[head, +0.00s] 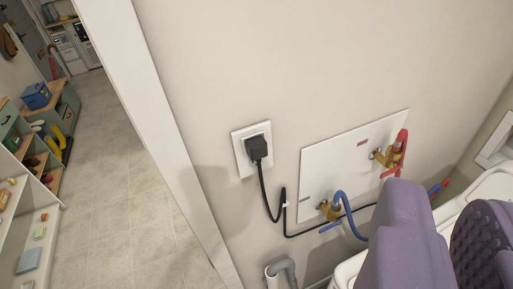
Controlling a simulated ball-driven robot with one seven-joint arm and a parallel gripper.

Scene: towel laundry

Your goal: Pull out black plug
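The black plug (257,147) sits in the white wall socket (239,157) near the middle of the head view. Its black cord (267,202) hangs down and runs right along the wall, behind the blue hose. My gripper (446,215) shows at the lower right as two purple padded fingers. They stand apart with nothing seen between them, so it is open. It is to the right of and below the plug in the picture, well apart from it. The lower parts of the fingers are cut off by the frame.
A white wall panel (340,160) right of the socket carries a red-handled tap (395,153) and a blue hose (348,212). A grey drain pipe (283,270) is below. A white appliance (490,188) stands behind my fingers. A doorway at left opens onto clear tiled floor (115,205) and shelves.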

